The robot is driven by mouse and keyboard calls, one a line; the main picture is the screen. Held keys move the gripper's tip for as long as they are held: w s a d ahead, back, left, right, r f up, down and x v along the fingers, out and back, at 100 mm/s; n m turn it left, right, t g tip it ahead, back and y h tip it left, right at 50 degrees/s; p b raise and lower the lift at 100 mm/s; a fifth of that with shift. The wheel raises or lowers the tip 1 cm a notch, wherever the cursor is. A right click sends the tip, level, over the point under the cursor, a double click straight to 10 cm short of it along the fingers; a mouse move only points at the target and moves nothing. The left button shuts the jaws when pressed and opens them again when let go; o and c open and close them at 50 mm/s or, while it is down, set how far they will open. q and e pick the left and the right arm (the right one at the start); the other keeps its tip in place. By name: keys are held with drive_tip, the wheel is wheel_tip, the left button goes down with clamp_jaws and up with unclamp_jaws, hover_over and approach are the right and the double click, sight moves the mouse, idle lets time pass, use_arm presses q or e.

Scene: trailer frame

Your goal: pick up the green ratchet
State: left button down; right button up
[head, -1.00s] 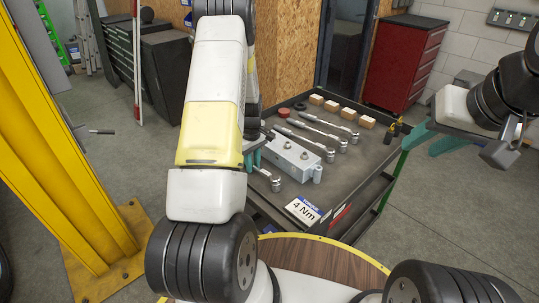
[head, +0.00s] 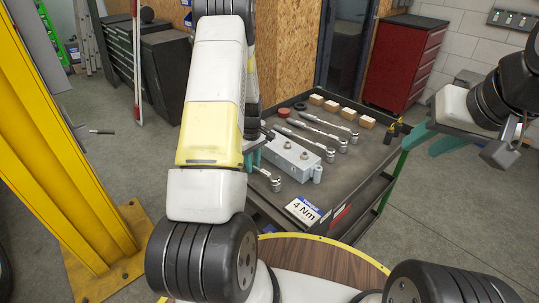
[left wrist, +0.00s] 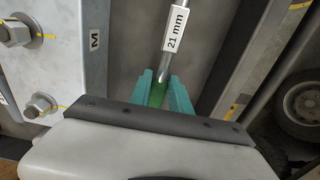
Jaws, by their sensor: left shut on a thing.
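The green ratchet (left wrist: 157,94) shows in the left wrist view, with a green grip, a metal shaft and a white "21 mm" tag. My left gripper (left wrist: 162,92) has its teal fingers on both sides of the green grip and is shut on it. In the head view the ratchet's metal end (head: 275,183) shows low at the tray's near left, beside the grey metal block. My left arm hides the rest of it, and most of my left gripper (head: 253,158). My right gripper (head: 436,142) is beyond the tray's right edge, its teal fingers apart and empty.
A grey block with bolts (head: 291,157) lies right beside the ratchet. Several other ratchets (head: 318,133) and wooden blocks (head: 333,106) lie farther back in the dark tray (head: 352,170). A "4 Nm" sign (head: 303,210) is at the near edge.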

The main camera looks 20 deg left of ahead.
use_arm(q)
drive_tip(key=shift+r, duration=0.15)
wheel_tip(320, 180, up, 10)
idle(0.5)
drive_tip(key=c, duration=1.9)
unclamp_jaws()
clamp_jaws()
